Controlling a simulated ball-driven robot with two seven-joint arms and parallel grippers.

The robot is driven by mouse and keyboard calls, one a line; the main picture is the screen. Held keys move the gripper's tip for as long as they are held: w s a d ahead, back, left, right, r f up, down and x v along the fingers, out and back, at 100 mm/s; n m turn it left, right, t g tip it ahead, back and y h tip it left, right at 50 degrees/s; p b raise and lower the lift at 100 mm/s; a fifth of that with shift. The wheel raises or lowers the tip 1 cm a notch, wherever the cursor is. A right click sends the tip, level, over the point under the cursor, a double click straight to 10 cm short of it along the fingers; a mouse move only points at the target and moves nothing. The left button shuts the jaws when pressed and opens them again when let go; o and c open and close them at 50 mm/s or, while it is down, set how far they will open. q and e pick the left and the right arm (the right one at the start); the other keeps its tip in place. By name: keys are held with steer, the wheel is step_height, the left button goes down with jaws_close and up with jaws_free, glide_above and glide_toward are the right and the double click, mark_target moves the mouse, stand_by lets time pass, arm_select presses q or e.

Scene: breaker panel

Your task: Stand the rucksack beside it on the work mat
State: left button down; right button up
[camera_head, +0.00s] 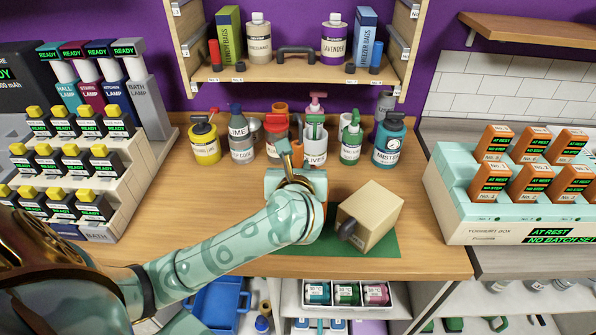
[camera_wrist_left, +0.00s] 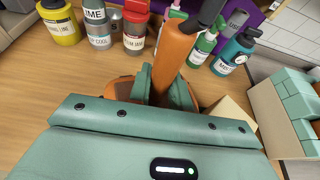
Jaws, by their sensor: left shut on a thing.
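A tan, boxy thing (camera_head: 372,212) with a dark rounded loop on its near side sits tilted on the green work mat (camera_head: 384,247). It may be the rucksack, but I cannot tell for sure. A corner of it shows in the left wrist view (camera_wrist_left: 232,112). My left gripper (camera_head: 290,150) is up and left of it, apart from it, over the back of the counter. Its jaws are around an orange rod-like thing with a dark end (camera_wrist_left: 175,55); what this is I cannot make out. My left forearm covers the mat's left part. My right gripper is out of view.
Bottles and jars line the counter's back, including a yellow jar (camera_head: 205,143) and a teal jar (camera_head: 389,140). A stepped lamp display (camera_head: 130,180) stands left, a yoghurt box (camera_head: 490,232) right. A wooden shelf (camera_head: 290,72) hangs above. Bare counter lies right of the mat.

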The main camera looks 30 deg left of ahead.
arm_select(q)
steer(key=shift+f, duration=0.15)
steer(key=c, duration=1.7)
jaws_free()
steer(key=shift+f, duration=0.2)
steer(key=o, duration=0.4)
steer(key=shift+r, duration=0.1)
steer(key=shift+s+r, duration=0.1)
steer(key=shift+r, duration=0.05)
steer(key=p+v, duration=0.2)
steer(key=v, duration=1)
